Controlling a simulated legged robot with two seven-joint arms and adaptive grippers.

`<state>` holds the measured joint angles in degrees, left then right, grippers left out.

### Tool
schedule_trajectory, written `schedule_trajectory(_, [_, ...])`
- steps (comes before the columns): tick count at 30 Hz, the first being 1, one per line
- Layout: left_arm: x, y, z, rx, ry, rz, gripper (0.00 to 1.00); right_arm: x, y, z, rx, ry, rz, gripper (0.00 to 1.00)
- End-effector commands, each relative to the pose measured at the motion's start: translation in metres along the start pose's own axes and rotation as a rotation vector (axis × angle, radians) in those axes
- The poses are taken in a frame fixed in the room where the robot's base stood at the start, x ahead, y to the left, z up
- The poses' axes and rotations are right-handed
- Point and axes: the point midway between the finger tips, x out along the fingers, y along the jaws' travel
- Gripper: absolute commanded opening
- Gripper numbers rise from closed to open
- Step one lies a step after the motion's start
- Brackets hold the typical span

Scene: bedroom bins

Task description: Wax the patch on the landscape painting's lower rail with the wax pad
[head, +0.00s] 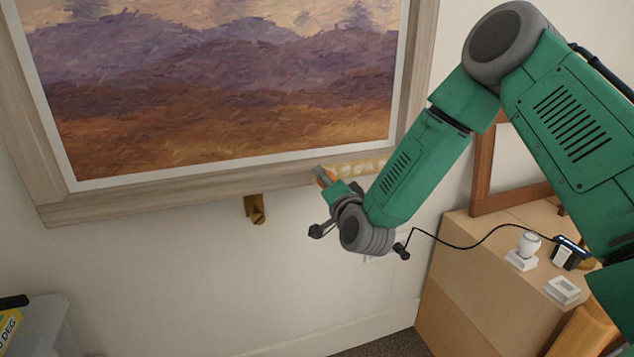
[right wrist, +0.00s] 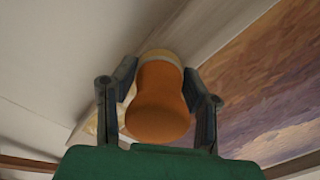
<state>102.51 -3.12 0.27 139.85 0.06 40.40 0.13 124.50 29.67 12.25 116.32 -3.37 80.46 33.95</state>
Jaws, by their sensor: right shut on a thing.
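The landscape painting (head: 215,85) hangs on the wall in a pale wooden frame; its lower rail (head: 190,192) runs across the middle of the head view. A pale, mottled patch (head: 362,167) lies on the right part of that rail, partly behind my right arm. My right gripper (head: 322,205) is at the patch's left end. In the right wrist view its fingers are shut on the orange wax pad (right wrist: 158,105), whose yellowish far edge is at the rail (right wrist: 195,55). Whether it touches is unclear. The pad (head: 323,176) shows only partly in the head view.
A brass wall fitting (head: 255,208) sits just below the rail. A wooden cabinet (head: 480,265) at right carries a white round-topped object (head: 528,244), a small dark device (head: 568,254), a white square piece (head: 562,290) and a framed mirror (head: 483,165). A grey surface (head: 45,325) is at lower left.

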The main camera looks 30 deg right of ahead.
Motion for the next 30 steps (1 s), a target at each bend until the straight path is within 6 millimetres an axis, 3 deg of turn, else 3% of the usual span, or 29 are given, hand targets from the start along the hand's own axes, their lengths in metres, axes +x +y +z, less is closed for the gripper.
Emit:
schedule_trajectory(4, [-0.003,0.0,0.0,0.0,0.0,0.0,0.49,0.0,0.006,-0.012,0.001,0.002,0.001,0.17])
schedule_trajectory(11, [-0.004,0.0,0.0,0.0,0.0,0.0,0.49,0.002,0.008,-0.014,0.0,0.0,-0.001,0.17])
schedule_trajectory(30, [0.003,0.0,0.0,0.0,0.0,0.0,0.49,0.004,-0.013,0.021,0.0,0.0,-0.002,0.17])
